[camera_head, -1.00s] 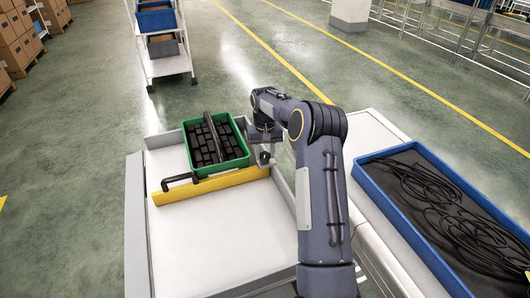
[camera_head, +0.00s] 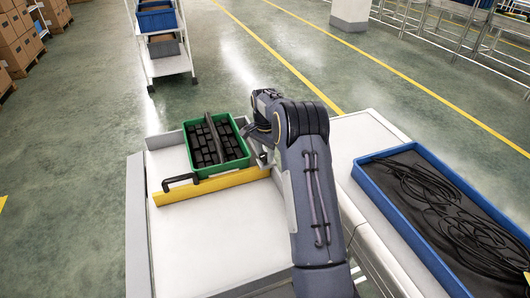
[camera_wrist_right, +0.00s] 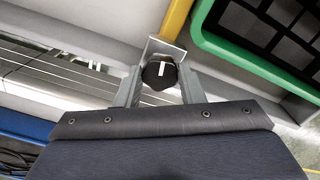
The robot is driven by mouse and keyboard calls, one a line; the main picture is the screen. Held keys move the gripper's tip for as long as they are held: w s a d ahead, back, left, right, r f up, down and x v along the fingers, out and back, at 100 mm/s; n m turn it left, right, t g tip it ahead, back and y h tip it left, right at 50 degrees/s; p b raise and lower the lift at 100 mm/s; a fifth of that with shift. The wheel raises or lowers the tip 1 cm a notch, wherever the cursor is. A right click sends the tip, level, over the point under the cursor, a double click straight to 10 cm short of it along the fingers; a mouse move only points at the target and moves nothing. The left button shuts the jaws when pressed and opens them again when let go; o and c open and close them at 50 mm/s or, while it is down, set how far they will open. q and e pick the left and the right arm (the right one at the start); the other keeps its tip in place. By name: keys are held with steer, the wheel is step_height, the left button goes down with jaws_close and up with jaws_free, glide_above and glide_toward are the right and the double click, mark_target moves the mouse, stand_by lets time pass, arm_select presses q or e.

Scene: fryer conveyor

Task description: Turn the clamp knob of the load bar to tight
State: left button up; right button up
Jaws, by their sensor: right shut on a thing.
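The yellow load bar (camera_head: 222,184) lies across the white cart, in front of the green crate, with a black handle (camera_head: 180,181) at its left end. In the right wrist view the bar (camera_wrist_right: 176,18) shows at the top with a metal bracket at its end. The black clamp knob (camera_wrist_right: 159,75) by the bracket carries a white mark, nearly upright in that view. My right gripper (camera_wrist_right: 160,88) is shut on the knob, one finger on each side. In the head view my forearm and wrist hide the knob and fingertips. My left gripper is not in view.
The green crate (camera_head: 188,137) holds black blocks and stands close to the knob. A blue tray (camera_head: 432,240) with black cables lies to the right of my arm. The white cart top (camera_head: 215,235) in front of the bar is bare.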

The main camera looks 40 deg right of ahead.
mark_target(265, 155)
steer(key=shift+r+m, duration=0.1)
steer(key=shift+m, duration=0.5)
steer(key=o, duration=1)
steer(key=shift+r+b, duration=0.3)
steer(key=shift+r, duration=3.55)
